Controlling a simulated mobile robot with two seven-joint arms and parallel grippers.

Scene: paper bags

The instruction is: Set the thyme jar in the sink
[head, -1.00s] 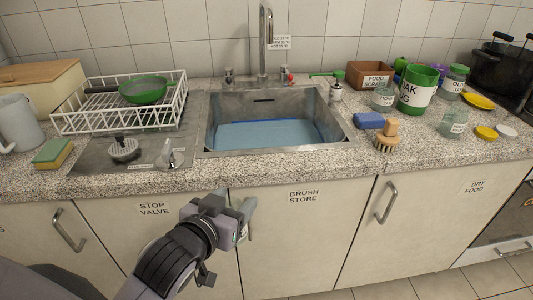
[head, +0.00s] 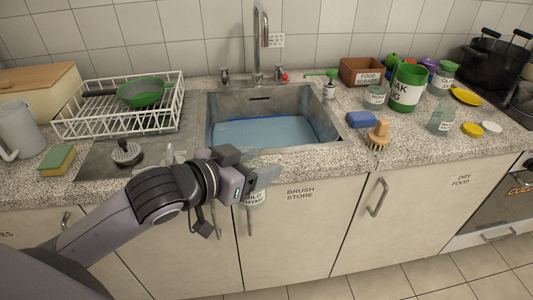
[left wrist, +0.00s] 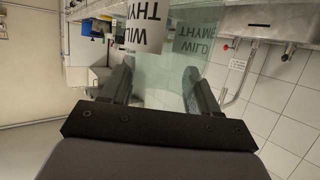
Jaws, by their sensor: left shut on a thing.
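The thyme jar (head: 255,198) is clear glass with a white label, partly readable as wild thyme. It hangs in my left gripper (head: 262,172), in front of the counter's front edge, just below the sink. In the left wrist view the jar (left wrist: 150,35) stands between the two dark fingers of the left gripper (left wrist: 160,88), which is shut on it. The steel sink (head: 213,105) is behind and above the gripper, with blue water in it. My right gripper is not in view.
The tap (head: 257,45) rises behind the sink. The counter's front edge (head: 310,165) lies between jar and basin.

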